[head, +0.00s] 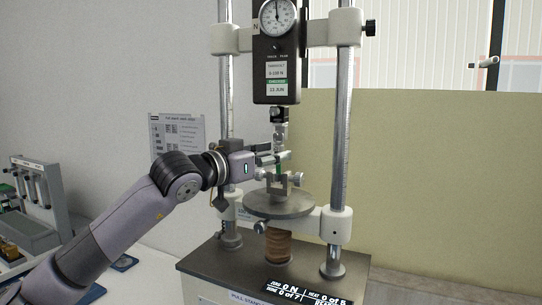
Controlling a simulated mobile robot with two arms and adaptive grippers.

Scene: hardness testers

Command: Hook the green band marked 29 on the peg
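My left gripper (284,156) reaches in from the left, with its fingertips between the tester's upper hook (279,138) and the lower clamp fixture (281,181). The peg cannot be made out clearly at this size, and the fingers partly cover that spot. My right gripper is not in view.
Two steel columns (343,120) flank the dial gauge (277,18) and its dark body. A round plate (279,204) lies under the fixture, above the dark base (225,265). A rack (36,190) stands at the far left. A tan panel (430,180) closes off the right.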

